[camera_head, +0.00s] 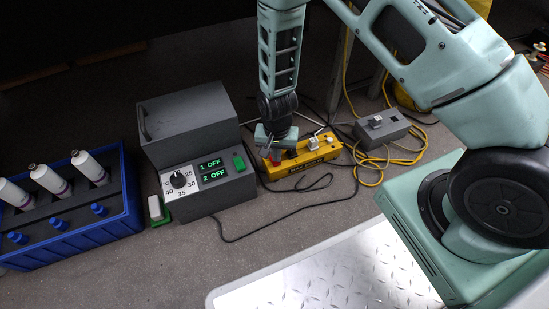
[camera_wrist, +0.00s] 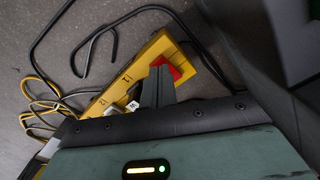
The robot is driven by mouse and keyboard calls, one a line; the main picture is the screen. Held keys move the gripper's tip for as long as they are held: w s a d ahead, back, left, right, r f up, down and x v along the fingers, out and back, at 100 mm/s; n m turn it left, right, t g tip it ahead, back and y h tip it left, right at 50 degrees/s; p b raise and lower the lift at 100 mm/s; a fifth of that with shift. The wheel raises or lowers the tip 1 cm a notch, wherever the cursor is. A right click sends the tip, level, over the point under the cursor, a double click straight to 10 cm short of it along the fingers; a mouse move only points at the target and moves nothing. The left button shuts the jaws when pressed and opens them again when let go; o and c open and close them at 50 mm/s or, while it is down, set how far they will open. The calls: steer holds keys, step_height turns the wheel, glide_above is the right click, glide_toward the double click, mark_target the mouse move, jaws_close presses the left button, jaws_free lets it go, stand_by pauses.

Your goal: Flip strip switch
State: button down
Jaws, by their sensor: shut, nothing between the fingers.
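A yellow power strip (camera_head: 318,157) lies on the floor, with plugs in its sockets. Its red rocker switch (camera_head: 275,157) is at the left end, partly hidden by my gripper in the head view. In the wrist view the strip (camera_wrist: 125,72) runs diagonally, and the red switch (camera_wrist: 178,66) shows at its upper end. My gripper (camera_head: 272,153) is low over that end of the strip. Its shut, empty fingers (camera_wrist: 160,72) are right beside the red switch in the wrist view. I cannot tell whether they touch it.
A grey box (camera_head: 185,115) with a dial and "1 OFF", "2 OFF" displays stands left of the strip. A blue crate (camera_head: 75,232) with white bottles is further left. A small grey box (camera_head: 380,130) and yellow cables (camera_head: 398,157) lie right. A black cable crosses the floor in front.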

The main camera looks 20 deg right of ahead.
steer(key=shift+f, duration=0.6)
steer(key=shift+r, duration=0.1)
stand_by(0.3)
step_height(320, 180, up, 7)
steer(key=p, duration=0.6)
steer(key=shift+p, duration=0.4)
